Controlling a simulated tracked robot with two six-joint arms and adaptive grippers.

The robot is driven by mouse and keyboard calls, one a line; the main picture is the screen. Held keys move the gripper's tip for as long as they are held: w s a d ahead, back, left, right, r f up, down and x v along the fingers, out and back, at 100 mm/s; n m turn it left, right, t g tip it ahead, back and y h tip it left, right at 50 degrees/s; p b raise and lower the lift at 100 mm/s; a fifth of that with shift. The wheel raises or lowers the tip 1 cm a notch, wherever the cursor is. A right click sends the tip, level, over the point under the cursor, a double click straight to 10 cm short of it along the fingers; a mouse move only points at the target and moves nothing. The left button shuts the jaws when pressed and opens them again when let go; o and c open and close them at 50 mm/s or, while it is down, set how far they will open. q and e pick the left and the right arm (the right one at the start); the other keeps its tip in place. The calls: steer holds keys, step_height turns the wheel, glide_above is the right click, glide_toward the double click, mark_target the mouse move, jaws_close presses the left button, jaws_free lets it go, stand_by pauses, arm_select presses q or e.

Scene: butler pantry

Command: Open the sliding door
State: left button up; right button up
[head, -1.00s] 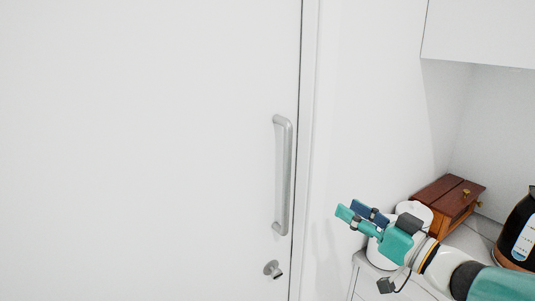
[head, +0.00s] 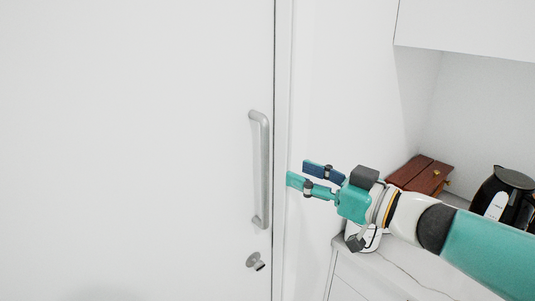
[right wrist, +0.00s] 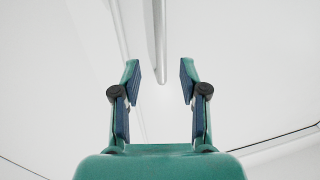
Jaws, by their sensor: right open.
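The white sliding door (head: 130,150) fills the left half of the head view and stands shut against the frame at its right edge. Its grey vertical bar handle (head: 264,168) is near that edge, with a round lock (head: 256,262) below it. My right gripper (head: 297,171) is open and empty, a little to the right of the handle and apart from it, pointing left. In the right wrist view, the open fingers (right wrist: 160,80) show with the handle (right wrist: 159,40) ahead, appearing between and beyond the fingertips. My left gripper is out of view.
A counter (head: 390,270) at the right holds a brown wooden box (head: 422,174), a black kettle (head: 508,190) and a white canister partly hidden by my right arm. A white wall cabinet (head: 470,30) hangs above. The space before the door is clear.

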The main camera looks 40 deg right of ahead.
mark_target(267, 162)
steer(key=x, duration=0.9)
steer(key=shift+w+p, duration=0.3)
steer(key=shift+w, duration=0.1)
steer(key=shift+a, duration=0.1)
jaws_close()
steer(key=shift+d, duration=0.3)
steer(key=shift+a+f, duration=0.1)
steer(key=shift+a, duration=0.35)
